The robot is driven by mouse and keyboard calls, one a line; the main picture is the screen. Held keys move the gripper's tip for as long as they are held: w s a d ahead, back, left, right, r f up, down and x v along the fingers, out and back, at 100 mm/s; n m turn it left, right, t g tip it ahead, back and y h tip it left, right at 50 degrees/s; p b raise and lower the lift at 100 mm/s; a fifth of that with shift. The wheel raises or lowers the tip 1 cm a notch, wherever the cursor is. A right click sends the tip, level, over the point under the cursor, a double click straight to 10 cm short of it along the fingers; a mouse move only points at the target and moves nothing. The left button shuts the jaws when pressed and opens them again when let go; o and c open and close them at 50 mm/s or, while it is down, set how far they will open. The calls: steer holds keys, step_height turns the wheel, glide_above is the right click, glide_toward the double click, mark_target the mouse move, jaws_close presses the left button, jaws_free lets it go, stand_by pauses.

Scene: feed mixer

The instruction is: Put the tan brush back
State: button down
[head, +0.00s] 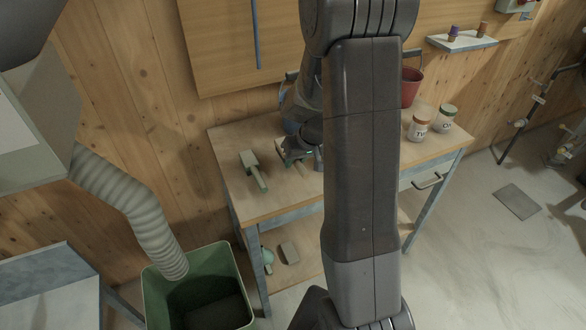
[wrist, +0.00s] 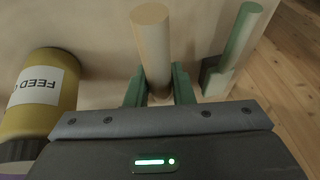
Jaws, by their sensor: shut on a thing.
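The tan brush shows in the wrist view as a round tan handle (wrist: 151,45) standing out between my two green fingers. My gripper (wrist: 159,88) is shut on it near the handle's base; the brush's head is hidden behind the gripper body. In the head view my gripper (head: 297,155) is low over the workbench, partly hidden by my arm, with a bit of the tan handle (head: 301,169) showing. I cannot tell whether the brush touches the bench. A green-handled brush (head: 254,170) lies on the bench to the left, and right of my gripper in the wrist view (wrist: 236,48).
The workbench (head: 265,207) has free room at its front left. A yellow feed jar (wrist: 42,92) is close on the left in the wrist view. Two labelled jars (head: 419,127) (head: 443,119) and a red bucket (head: 411,87) stand on the right. A green bin (head: 160,305) is below left.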

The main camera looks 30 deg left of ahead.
steer(key=shift+f, duration=2.05)
steer(key=shift+f, duration=0.2)
steer(key=c, duration=1.3)
jaws_free()
steer(key=shift+r, duration=0.1)
steer(key=shift+o, duration=0.2)
steer(key=shift+r, duration=0.1)
steer(key=shift+d+r, duration=0.2)
steer(key=shift+r, duration=0.35)
steer(key=v, duration=1.1)
steer(key=shift+s+f, duration=0.1)
steer(key=shift+s, duration=0.05)
